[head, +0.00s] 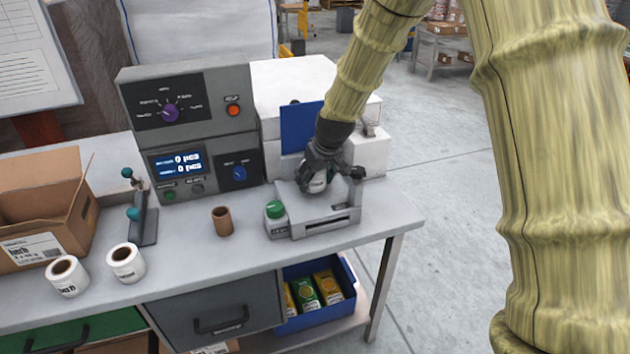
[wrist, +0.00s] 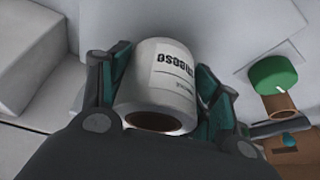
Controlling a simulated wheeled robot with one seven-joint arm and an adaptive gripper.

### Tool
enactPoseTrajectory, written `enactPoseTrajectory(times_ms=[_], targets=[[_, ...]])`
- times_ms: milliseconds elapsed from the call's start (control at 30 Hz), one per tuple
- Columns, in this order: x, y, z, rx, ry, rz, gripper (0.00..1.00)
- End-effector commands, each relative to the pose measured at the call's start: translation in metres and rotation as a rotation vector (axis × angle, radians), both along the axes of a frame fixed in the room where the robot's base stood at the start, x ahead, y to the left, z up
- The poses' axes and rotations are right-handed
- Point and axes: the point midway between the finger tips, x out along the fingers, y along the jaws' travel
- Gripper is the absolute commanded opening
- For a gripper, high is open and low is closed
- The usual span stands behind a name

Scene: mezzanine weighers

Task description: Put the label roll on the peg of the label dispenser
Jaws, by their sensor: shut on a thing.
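My gripper (head: 322,172) is shut on a white label roll (head: 317,184) in the head view. In the wrist view the roll (wrist: 168,80) sits between the two teal-padded fingers, with printed text on its side and its brown core opening towards the camera. The roll is at the grey label dispenser (head: 325,222), a low body with a dark front slot, in front of an upright blue panel (head: 298,128). My gripper and the roll cover the dispenser's upper part. I cannot see the peg, nor tell whether the roll touches it.
A brown cup (head: 222,221), two more label rolls (head: 126,262) and a cardboard box (head: 45,215) are further left. A grey control unit (head: 190,130) stands behind. The bench right of the dispenser is clear.

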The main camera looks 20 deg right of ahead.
Motion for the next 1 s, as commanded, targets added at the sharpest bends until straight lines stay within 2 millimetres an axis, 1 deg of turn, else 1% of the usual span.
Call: enactPoseTrajectory(times_ms=[33,133,500,533,633,667,1000], targets=[[-0.001,0.0,-0.006,0.001,0.002,-0.001,0.34],[0.0,-0.001,-0.014,0.001,0.0,-0.002,0.34],[-0.001,-0.001,-0.018,0.0,0.0,-0.002,0.34],[-0.001,-0.001,-0.019,0.0,0.001,-0.002,0.64],[-0.001,-0.002,-0.018,0.0,0.0,-0.002,0.82],[-0.001,-0.002,-0.018,0.0,0.0,-0.002,0.84],[0.0,-0.002,-0.017,0.0,0.0,-0.002,0.84]])
